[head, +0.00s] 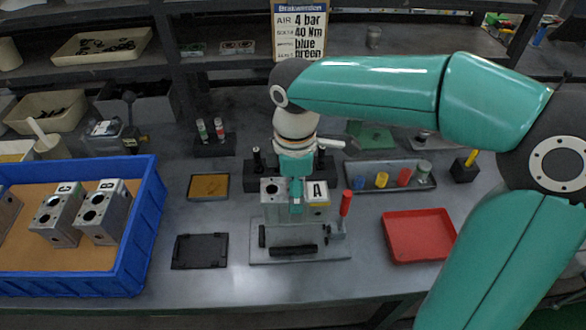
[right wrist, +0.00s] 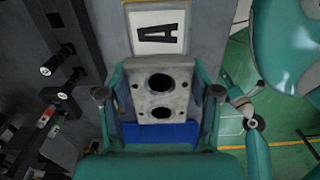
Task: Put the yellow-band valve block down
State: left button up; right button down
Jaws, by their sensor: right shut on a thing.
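My right gripper (head: 295,182) is shut on a grey metal valve block (head: 272,188) with an "A" label and a yellowish strip. The block is at the vise-like fixture (head: 300,251) in the middle of the bench. I cannot tell whether it touches the fixture. In the right wrist view the block (right wrist: 160,72) sits between the two fingers, its bored holes facing the camera, with the "A" label beyond it. Blocks marked C (head: 58,214) and B (head: 104,212) stand in the blue crate (head: 150,225) at left. My left gripper is not in view.
A red tray (head: 420,257) lies right of the fixture, and a black tray (head: 199,265) lies left of it. A red-handled lever (head: 346,203) stands at the fixture's right side. Behind it is a grey tray (head: 345,177) of coloured parts. Some bench surface between these is bare.

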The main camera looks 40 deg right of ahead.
aim_at(295, 216)
jog(key=shift+f+b, duration=0.35)
jog(key=shift+f, duration=4.2)
jog(key=shift+c, duration=1.2)
grip_release()
jog(key=shift+f, duration=0.1)
notch_tip(295, 216, up, 12)
jog(key=shift+r+p, duration=0.1)
jog(key=shift+p, duration=0.45)
jog(key=shift+s, duration=0.1)
